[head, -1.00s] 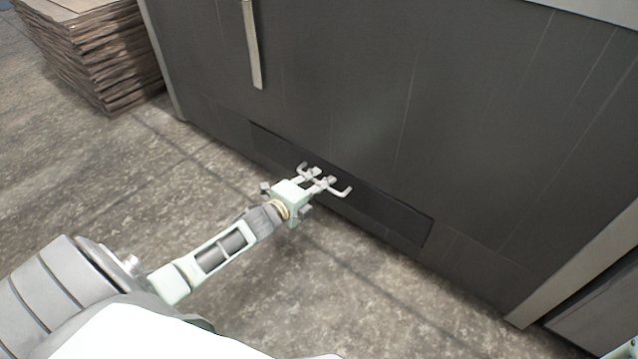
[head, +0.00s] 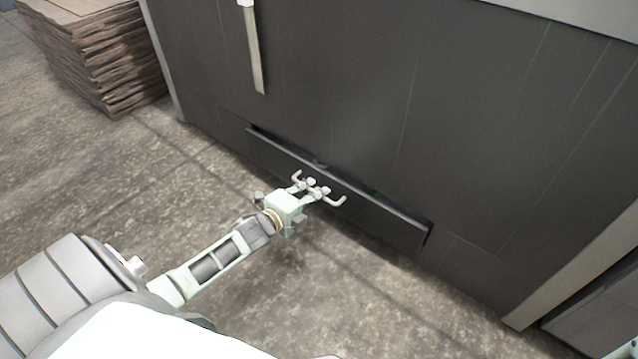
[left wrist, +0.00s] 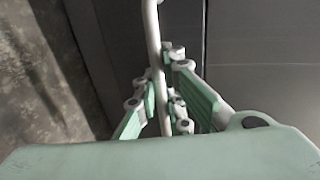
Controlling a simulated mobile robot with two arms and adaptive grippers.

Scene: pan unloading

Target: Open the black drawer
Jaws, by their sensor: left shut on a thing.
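The black drawer (head: 375,210) is low in the dark cabinet front in the head view. It stands a little way out, with a narrow gap along its top edge. A pale bar handle (head: 337,201) is on its front. My left gripper (head: 312,188) is shut on this handle near its middle. In the left wrist view the fingers (left wrist: 168,100) close around the pale handle bar (left wrist: 153,40). The drawer's inside is mostly hidden; a small green spot shows in the gap. My right gripper is not in view.
The tall dark cabinet (head: 350,80) has a long vertical handle (head: 253,50) above the drawer. A stack of brown boards (head: 95,55) stands on the floor at the upper left. The concrete floor (head: 330,290) in front of the drawer is clear.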

